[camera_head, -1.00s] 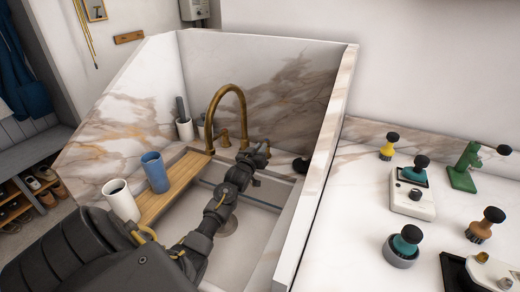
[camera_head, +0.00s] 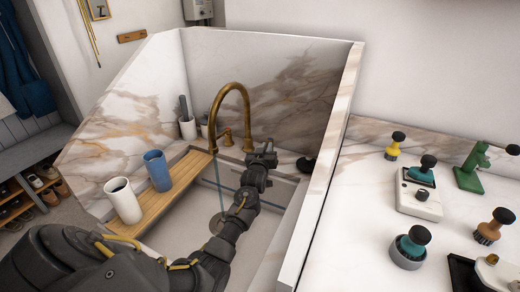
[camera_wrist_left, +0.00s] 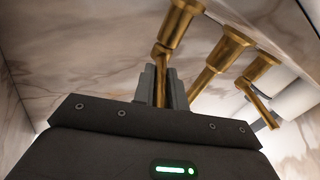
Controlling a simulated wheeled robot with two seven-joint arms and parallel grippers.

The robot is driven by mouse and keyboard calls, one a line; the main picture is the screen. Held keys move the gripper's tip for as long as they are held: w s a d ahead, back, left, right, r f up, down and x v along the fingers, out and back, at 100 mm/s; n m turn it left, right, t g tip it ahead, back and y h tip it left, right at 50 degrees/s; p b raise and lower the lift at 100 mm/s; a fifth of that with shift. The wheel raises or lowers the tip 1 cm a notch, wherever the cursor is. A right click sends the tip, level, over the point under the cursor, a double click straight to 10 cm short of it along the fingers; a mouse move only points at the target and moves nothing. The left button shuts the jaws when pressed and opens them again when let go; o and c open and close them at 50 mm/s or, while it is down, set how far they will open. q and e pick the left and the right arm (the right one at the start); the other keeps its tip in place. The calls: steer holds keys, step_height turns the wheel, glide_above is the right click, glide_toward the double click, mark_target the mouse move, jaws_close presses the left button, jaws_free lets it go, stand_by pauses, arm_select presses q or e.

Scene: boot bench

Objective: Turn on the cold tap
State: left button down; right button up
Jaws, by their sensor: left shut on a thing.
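The brass tap (camera_head: 234,90) stands at the back of the marble sink, with a tall curved spout. A thin bluish stream of water (camera_head: 219,185) falls from the spout into the basin. My left gripper (camera_head: 265,153) reaches to the right of the spout and hides the handle there. In the left wrist view, my left gripper (camera_wrist_left: 161,88) is shut on this brass tap handle (camera_wrist_left: 164,62), its lever between the fingers. The other brass handle (camera_wrist_left: 257,92) is free on the far side of the spout base (camera_wrist_left: 217,67). My right gripper is not in view.
A wooden board (camera_head: 172,195) spans the sink's left side, carrying a white cup (camera_head: 123,203) and a blue cup (camera_head: 157,172). The sink's tall marble right wall (camera_head: 325,165) stands close to my arm. Brushes and stamp-like tools stand on the right counter.

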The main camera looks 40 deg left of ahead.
arm_select(q)
steer(key=c, duration=1.4)
jaws_free()
steer(key=shift+c, duration=0.2)
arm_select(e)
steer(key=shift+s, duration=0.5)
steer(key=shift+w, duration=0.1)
arm_select(q)
steer(key=shift+s+d+f, duration=0.1)
steer(key=shift+s, duration=0.15)
steer(key=v, duration=1)
steer(key=shift+s+b, duration=0.15)
steer(key=shift+b, duration=0.2)
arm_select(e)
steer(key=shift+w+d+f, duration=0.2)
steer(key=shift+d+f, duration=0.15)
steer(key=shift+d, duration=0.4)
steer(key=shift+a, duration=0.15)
